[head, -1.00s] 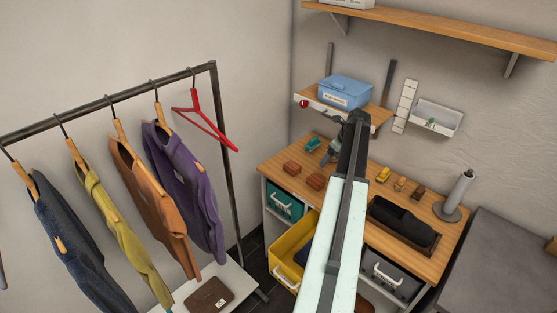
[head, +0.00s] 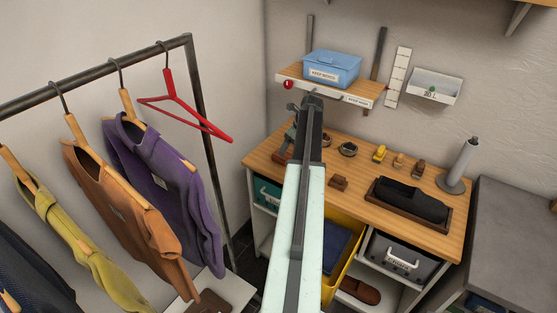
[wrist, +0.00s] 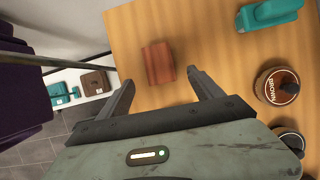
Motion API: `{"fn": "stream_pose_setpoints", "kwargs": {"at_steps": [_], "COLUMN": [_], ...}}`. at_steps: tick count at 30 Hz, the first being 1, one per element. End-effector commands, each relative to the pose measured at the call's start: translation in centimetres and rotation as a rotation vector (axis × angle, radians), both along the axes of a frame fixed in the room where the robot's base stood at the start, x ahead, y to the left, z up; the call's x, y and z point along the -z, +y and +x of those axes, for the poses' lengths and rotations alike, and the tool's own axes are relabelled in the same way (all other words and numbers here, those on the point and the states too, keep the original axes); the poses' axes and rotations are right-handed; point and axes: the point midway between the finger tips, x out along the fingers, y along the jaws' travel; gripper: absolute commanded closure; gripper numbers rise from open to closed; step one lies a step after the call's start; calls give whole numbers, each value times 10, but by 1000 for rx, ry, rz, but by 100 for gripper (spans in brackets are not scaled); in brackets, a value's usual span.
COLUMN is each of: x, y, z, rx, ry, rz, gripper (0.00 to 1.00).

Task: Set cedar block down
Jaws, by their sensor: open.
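A reddish-brown block, which looks like cedar, (wrist: 158,63) lies on the wooden desk, just beyond and between my fingertips in the wrist view. My gripper (wrist: 160,77) is open, with one finger on each side and no visible contact with the block. In the head view a reddish block (head: 282,157) shows at the desk's left end, beside my arm. My gripper there (head: 291,132) is small and partly hidden by my arm. Another reddish-brown block (head: 338,183) lies to the right on the desk.
A teal brush (wrist: 270,13) and a brown round tin (wrist: 277,86) lie right of the block. A shelf (head: 345,98) with a blue box hangs above. A clothes rail (head: 196,100) stands left.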

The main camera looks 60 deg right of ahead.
Motion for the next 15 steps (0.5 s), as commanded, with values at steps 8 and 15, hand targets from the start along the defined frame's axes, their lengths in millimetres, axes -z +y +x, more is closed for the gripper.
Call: {"fn": "stream_pose_setpoints", "kwargs": {"at_steps": [8, 15], "x": [22, 52], "y": [1, 0], "z": [13, 30], "rx": [-5, -8], "ry": [0, 0], "rz": [0, 0], "gripper": [25, 25]}}
